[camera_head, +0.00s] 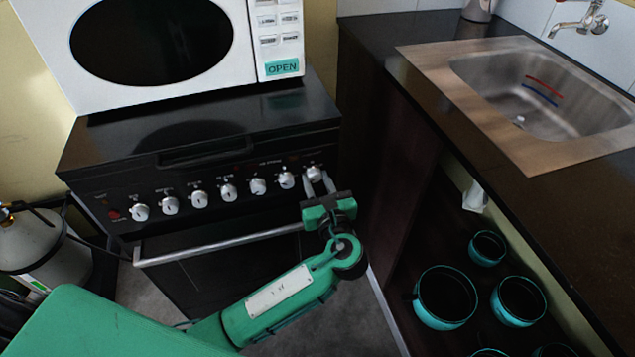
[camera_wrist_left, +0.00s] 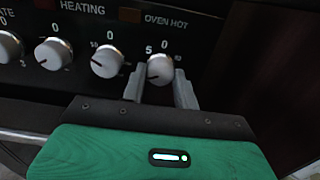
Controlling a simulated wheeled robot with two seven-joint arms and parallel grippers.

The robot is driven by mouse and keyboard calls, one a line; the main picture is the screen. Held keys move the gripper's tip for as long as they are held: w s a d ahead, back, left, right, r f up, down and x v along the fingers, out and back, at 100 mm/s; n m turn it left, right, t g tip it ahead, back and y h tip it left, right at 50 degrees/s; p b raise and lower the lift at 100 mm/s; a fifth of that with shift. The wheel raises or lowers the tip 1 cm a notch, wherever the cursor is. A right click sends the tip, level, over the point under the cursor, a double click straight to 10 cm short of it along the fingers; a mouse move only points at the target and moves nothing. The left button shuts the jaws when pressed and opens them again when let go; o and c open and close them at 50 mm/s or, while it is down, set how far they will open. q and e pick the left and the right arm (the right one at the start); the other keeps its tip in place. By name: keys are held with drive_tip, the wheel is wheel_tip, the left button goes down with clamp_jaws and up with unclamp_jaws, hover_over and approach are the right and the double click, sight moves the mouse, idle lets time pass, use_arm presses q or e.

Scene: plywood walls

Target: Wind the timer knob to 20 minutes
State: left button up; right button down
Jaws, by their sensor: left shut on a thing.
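The timer knob (camera_head: 314,172) is the rightmost silver knob on the black stove's control panel. It also shows in the left wrist view (camera_wrist_left: 160,68), with a "0" above it and a "5" to its upper left. My left gripper (camera_head: 318,182) is at this knob. Its two grey fingers (camera_wrist_left: 160,85) stand on either side of the knob and are shut on it. The knob's pointer mark seems to lie toward its lower left, but it is small. My right gripper is in neither view.
Several more silver knobs (camera_head: 228,192) run left along the panel. The oven door handle (camera_head: 215,247) sticks out below them. A white microwave (camera_head: 160,45) stands on the stove. A dark counter with a sink (camera_head: 540,95) is at the right, with teal-rimmed pots (camera_head: 445,297) beneath.

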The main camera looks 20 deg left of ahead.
use_arm(q)
drive_tip(key=o, duration=1)
drive_tip(key=shift+c, duration=0.2)
drive_tip(key=shift+s+d, duration=0.1)
drive_tip(key=shift+s, duration=0.05)
drive_tip(key=p+v, duration=0.1)
drive_tip(key=v, duration=1.2)
drive_tip(key=shift+s, duration=0.2)
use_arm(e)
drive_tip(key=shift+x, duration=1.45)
use_arm(q)
drive_tip(key=shift+d, duration=0.15)
